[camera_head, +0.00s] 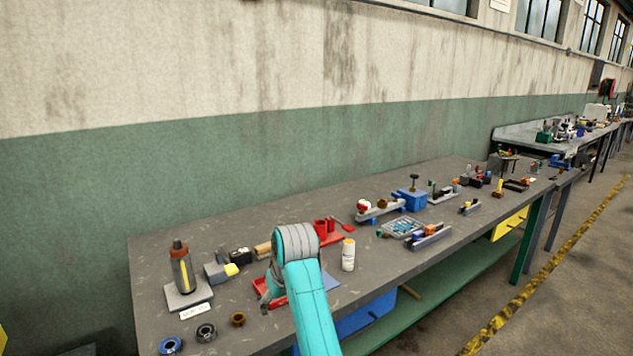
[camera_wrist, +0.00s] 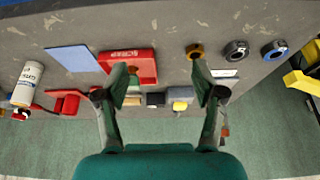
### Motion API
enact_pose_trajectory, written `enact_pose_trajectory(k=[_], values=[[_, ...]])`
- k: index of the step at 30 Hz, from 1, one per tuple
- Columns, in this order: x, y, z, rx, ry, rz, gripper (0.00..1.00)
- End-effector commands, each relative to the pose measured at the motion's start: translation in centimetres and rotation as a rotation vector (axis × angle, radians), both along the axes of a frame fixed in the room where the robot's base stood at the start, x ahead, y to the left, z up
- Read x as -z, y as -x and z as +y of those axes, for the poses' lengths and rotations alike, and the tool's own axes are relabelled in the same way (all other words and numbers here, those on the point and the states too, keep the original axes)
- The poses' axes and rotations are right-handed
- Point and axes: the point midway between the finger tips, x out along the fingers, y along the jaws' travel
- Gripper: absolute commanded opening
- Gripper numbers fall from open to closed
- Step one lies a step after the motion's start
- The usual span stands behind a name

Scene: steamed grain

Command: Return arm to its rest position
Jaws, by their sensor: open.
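My gripper (camera_wrist: 162,92) is open and empty in the wrist view, its two fingers apart above the workbench edge. In the head view my teal and grey arm reaches over the front of the grey workbench (camera_head: 225,225), and its wrist hides part of a red tray (camera_head: 262,285). The gripper's fingers are mostly hidden behind the arm there. In the wrist view the red tray (camera_wrist: 128,58) lies just beyond the left finger, and a yellow-and-grey block (camera_wrist: 180,104) shows between the fingers. I cannot tell the height above the bench.
A white bottle (camera_head: 348,255) stands right of the arm. A dark cylinder with a yellow stripe (camera_head: 182,268) stands at the left. Several rings, such as a brass one (camera_head: 237,319), lie near the front edge. A blue block (camera_head: 411,198) and small tools sit farther right. The wall is behind.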

Motion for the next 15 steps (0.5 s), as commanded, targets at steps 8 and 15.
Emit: enact_pose_trajectory(k=[8, 15], values=[[4.0, 0.5, -1.2, 0.026, -0.013, -0.026, 0.69], [9.4, 1.7, -3.2, 0.064, -0.034, -0.067, 0.69]])
